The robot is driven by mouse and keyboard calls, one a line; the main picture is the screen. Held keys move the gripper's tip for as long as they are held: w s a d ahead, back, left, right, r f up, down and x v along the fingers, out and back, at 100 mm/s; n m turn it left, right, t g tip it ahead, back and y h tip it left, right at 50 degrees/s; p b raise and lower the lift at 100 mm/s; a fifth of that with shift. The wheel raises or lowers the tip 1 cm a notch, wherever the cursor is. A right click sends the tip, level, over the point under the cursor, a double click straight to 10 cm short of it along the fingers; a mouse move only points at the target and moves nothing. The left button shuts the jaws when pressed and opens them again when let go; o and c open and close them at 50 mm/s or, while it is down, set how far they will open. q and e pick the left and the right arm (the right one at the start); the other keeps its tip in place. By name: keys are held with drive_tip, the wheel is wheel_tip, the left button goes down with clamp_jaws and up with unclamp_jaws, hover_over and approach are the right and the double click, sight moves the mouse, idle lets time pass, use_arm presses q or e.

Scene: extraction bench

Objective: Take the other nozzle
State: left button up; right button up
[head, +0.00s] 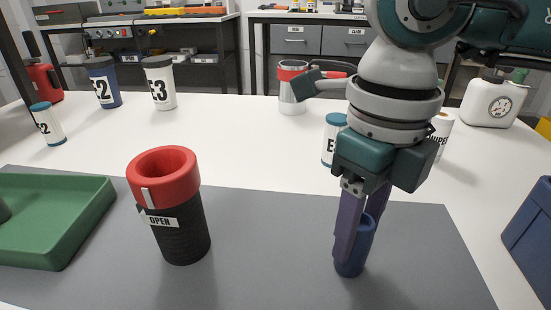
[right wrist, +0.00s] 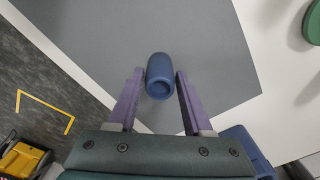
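A small dark blue hollow cylinder, which looks like the nozzle (head: 352,262), stands upright on the grey mat. It also shows in the right wrist view (right wrist: 160,75). My right gripper (head: 360,222) points down with its two purple fingers on either side of the blue cylinder. In the right wrist view a narrow gap shows between each finger and the cylinder, so the gripper is open around it. A black ribbed cup with a red collar (head: 182,235) and an OPEN label stands on the mat to the left. My left gripper is not in view.
A green tray (head: 60,250) lies at the left, with a dark thing cut off at its edge. A blue bin (head: 530,235) is at the right edge. Labelled canisters, a metal jug (head: 291,98) and a white container with a gauge (head: 492,103) stand behind.

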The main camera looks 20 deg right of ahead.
clamp_jaws()
idle(0.3)
